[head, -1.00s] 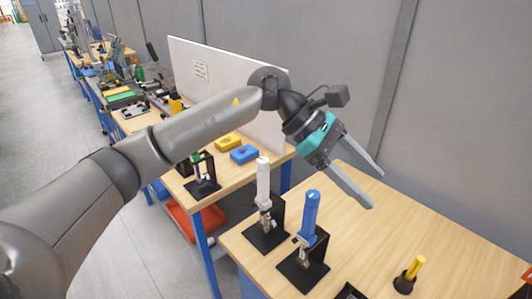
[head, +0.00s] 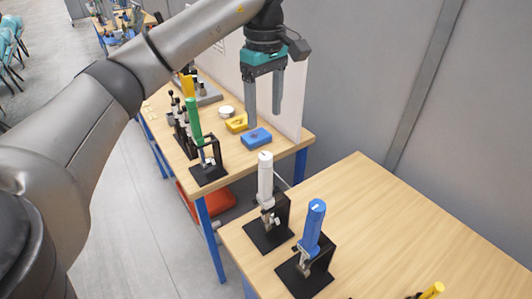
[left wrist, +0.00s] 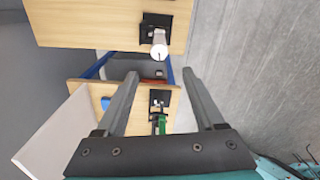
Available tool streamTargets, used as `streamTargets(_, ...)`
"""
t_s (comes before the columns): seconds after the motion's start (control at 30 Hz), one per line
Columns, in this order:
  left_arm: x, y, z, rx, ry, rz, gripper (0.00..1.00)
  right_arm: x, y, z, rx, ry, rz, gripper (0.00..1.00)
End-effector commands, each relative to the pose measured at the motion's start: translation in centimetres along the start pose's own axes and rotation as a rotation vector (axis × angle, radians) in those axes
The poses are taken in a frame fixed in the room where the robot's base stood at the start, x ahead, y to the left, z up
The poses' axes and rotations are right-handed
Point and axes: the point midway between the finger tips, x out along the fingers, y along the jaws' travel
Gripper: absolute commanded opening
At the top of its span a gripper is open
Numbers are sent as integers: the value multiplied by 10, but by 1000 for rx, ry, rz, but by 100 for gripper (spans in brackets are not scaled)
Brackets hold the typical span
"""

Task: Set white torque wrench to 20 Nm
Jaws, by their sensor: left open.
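The white torque wrench (head: 265,180) stands upright in a black stand (head: 268,232) at the left corner of the near table. It also shows in the left wrist view (left wrist: 159,42), seen from above near the top. My left gripper (head: 264,118) is open and empty, pointing down, above and beyond the white wrench in the head view. Its two fingers show in the left wrist view (left wrist: 158,78), apart, with nothing between them at finger level. The wrench's scale is too small to read. My right gripper is not in view.
A blue torque wrench (head: 313,225) stands just right of the white one, and a yellow-handled one (head: 432,290) is at the bottom edge. A green-handled tool (head: 194,125) and a blue block (head: 257,138) are on the farther table. The near table's right part is clear.

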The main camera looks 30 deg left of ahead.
Motion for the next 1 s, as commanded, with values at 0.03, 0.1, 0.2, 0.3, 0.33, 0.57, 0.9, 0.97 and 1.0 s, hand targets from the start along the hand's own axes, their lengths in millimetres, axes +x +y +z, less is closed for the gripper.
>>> streamTargets(0.03, 10, 0, 1, 2, -3, -2, 70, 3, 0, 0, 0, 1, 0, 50)
streamTargets(0.1, 20, 0, 1, 1, -3, -2, 70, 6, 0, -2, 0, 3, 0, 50)
streamTargets(0.2, 34, 0, 1, 2, -4, -3, 70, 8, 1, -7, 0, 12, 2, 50)
streamTargets(0.3, 49, 0, 1, 2, -4, -3, 70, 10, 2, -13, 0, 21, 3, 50)
streamTargets(0.33, 53, 0, 1, 2, -4, -2, 70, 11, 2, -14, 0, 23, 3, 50)
streamTargets(0.57, 87, -1, 1, 1, -2, -3, 70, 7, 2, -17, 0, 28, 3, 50)
streamTargets(0.9, 113, 0, 1, 0, -2, 1, 70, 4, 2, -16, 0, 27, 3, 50)
streamTargets(0.97, 114, 0, 1, 0, -2, 2, 70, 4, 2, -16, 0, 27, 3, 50)
streamTargets(1.0, 114, 0, 1, 0, -2, 2, 70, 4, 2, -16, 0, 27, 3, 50)
